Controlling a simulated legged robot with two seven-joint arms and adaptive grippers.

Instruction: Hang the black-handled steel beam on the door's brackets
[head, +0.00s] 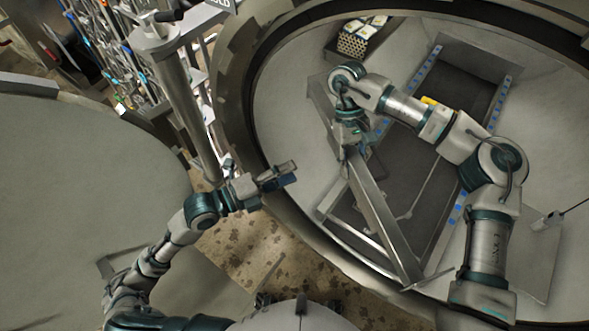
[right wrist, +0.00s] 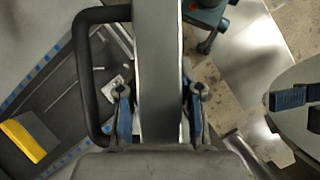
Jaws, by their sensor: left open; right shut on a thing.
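The steel beam (head: 375,210) is a long straight bar, slanting across the front of the open round vessel in the head view. In the right wrist view the beam (right wrist: 158,60) runs up the middle, with its black handle (right wrist: 85,75) on the left side. My right gripper (head: 352,135) is shut on the beam near its upper end; its fingers (right wrist: 160,95) lie on either side of the bar. My left gripper (head: 285,172) is open and empty, left of the beam and apart from it. A large grey disc (head: 75,190), apparently the door, fills the left. I cannot clearly make out its brackets.
The vessel's rim (head: 232,95) curves around the beam and right arm. Inside are a dark track (head: 450,85) with blue-marked edges and a basket (head: 355,40) of pale packs. A steel post (head: 180,95) stands between disc and vessel. Stained floor (head: 250,245) shows below.

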